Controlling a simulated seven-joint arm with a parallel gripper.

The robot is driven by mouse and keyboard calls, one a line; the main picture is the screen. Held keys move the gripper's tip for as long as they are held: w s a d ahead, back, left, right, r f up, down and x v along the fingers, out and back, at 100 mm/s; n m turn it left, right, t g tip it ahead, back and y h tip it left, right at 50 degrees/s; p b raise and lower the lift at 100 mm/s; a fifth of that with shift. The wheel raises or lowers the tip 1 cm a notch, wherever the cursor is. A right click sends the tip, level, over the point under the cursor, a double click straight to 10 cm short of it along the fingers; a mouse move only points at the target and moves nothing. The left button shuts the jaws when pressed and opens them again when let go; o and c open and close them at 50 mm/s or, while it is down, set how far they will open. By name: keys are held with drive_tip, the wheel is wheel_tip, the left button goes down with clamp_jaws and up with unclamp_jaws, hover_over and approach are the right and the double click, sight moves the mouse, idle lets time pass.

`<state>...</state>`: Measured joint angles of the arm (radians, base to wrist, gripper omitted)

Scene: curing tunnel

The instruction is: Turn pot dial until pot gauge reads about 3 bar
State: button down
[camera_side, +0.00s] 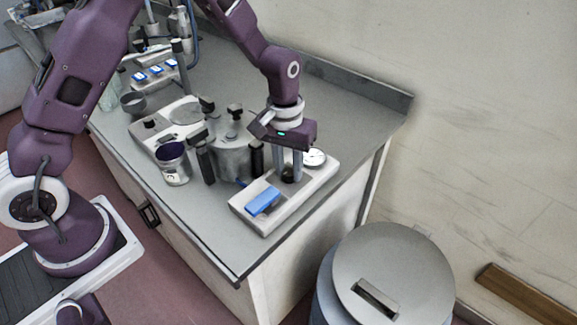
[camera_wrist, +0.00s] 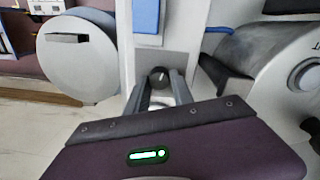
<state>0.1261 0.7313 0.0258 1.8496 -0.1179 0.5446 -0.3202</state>
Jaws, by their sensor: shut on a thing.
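The pot dial (camera_side: 288,174) is a small dark knob on a pale base plate (camera_side: 243,215); it also shows in the wrist view (camera_wrist: 159,75) with a light mark on its top. My gripper (camera_side: 288,176) points down with its fingers on either side of the dial, shut on it; the fingers also show in the wrist view (camera_wrist: 160,84). The pot gauge (camera_side: 314,158) is a round white dial face just behind and right of the fingers. Its needle is too small to read. In the wrist view my gripper body hides most of the gauge.
The metal pot (camera_side: 232,158) with black clamps stands close left of my gripper. A lidded grey bin (camera_side: 392,270) stands beside the bench.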

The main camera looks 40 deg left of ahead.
sight(288, 170)
drive_tip(key=shift+m, duration=0.9)
drive_tip(key=c, duration=1.1)
unclamp_jaws()
wheel_tip(288, 170, up, 7)
drive_tip(key=shift+a+r, duration=0.1)
drive_tip(key=shift+a, duration=0.05)
drive_tip(key=s+a+r+t, duration=0.2)
drive_tip(key=s+r, duration=0.3)
drive_tip(key=r, duration=0.4)
drive_tip(key=s+a+r+m+t, duration=0.1)
drive_tip(key=s+r, duration=0.2)
drive_tip(key=s, duration=0.7)
drive_tip(key=s+a+r+t, duration=0.2)
drive_tip(key=s+r, duration=0.2)
drive_tip(key=s, duration=0.6)
drive_tip(key=shift+m+y, duration=0.3)
drive_tip(key=shift+m, duration=0.1)
